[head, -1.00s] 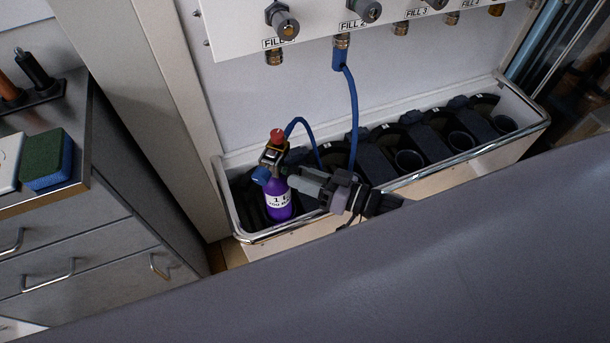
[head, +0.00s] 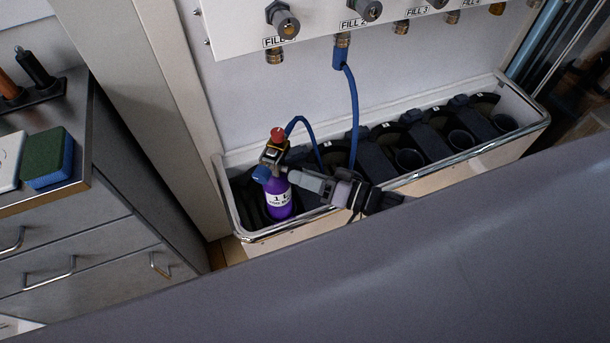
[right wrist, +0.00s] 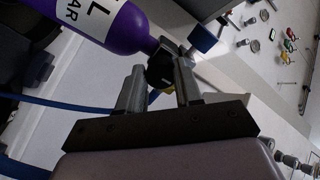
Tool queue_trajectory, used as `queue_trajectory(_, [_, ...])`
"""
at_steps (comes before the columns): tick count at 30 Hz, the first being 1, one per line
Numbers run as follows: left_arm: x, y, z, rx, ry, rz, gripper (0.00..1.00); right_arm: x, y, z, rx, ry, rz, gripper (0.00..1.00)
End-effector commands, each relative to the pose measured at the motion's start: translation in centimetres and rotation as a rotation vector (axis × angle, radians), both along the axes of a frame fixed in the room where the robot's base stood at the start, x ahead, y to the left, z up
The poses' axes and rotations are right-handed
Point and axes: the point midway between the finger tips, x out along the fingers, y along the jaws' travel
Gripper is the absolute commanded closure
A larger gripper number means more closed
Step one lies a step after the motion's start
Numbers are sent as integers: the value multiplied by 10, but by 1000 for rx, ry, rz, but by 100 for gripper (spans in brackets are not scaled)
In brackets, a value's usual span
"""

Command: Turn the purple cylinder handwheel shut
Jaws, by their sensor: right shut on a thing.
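The purple cylinder (head: 280,204) stands upright in the left end of the trough, with a white label. Its valve (head: 274,153) carries a red top and a blue knob (head: 262,175). The cylinder also shows in the right wrist view (right wrist: 115,28), with the blue knob (right wrist: 204,39) beyond my fingers. My right gripper (head: 289,174) reaches in from the right at the valve. In the right wrist view its two fingers stand either side of a dark round handwheel (right wrist: 161,72) at the cylinder's neck and are shut on it. The handwheel is mostly hidden in the head view. My left gripper is out of view.
A blue hose (head: 354,105) hangs from the FILL 2 outlet and loops to the valve. The trough (head: 232,215) has a metal rim and several dark holders to the right. The fill panel (head: 235,25) overhangs it. A drawer cabinet (head: 110,250) stands left.

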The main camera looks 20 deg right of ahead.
Motion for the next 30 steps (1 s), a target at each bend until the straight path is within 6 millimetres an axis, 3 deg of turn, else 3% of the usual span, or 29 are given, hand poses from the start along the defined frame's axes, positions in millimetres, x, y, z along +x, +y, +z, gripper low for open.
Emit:
queue_trajectory(4, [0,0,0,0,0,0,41,-1,0,-1,2,4,0,96])
queue_trajectory(5, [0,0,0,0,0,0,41,-1,0,-1,2,4,0,56])
queue_trajectory(6, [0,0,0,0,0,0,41,0,0,0,2,3,-1,43])
queue_trajectory(7, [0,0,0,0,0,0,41,0,0,0,2,3,-1,40])
queue_trajectory(17, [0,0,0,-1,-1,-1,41,-3,-3,-1,0,2,0,40])
queue_trajectory(30, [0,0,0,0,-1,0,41,-47,-47,1,0,3,-1,40])
